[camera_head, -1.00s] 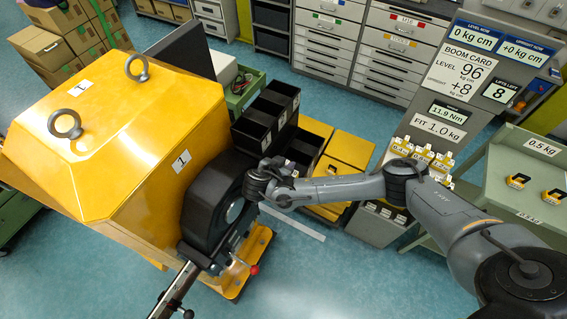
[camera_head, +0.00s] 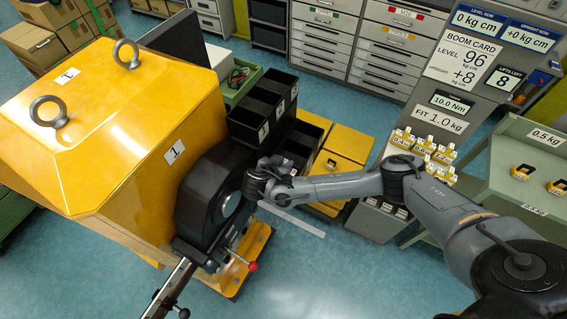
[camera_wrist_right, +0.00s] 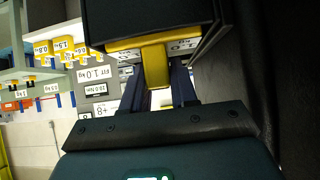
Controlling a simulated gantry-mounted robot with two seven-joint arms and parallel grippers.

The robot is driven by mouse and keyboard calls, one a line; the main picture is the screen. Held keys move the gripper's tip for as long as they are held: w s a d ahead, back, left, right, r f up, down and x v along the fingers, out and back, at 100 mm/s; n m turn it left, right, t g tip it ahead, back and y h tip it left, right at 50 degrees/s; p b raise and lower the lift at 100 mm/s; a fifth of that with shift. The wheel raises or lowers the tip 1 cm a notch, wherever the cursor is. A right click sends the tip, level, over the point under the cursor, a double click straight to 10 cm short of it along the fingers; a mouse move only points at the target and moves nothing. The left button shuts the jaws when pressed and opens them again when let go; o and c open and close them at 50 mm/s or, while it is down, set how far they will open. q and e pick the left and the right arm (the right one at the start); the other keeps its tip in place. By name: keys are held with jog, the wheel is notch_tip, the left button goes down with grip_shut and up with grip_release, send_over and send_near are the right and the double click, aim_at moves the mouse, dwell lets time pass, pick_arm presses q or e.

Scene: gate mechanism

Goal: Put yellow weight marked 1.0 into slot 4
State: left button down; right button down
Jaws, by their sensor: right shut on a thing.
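Small yellow weights (camera_head: 432,147) stand in rows on the grey panel at the right, under the FIT 1.0 kg card. I cannot identify slot 4. My left gripper is not in view.
The big yellow machine (camera_head: 110,130) with its black housing (camera_head: 212,190) fills the left. A graduated boom (camera_head: 172,287) and a red-knobbed lever (camera_head: 252,266) are below it. Black bins (camera_head: 262,105) stand behind my gripper. A green shelf (camera_head: 510,170) holds more weights. Open floor lies in front.

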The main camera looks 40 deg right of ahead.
jog(key=c, duration=1.3)
grip_release()
jog(key=shift+f, duration=0.1)
jog(key=o, duration=0.4)
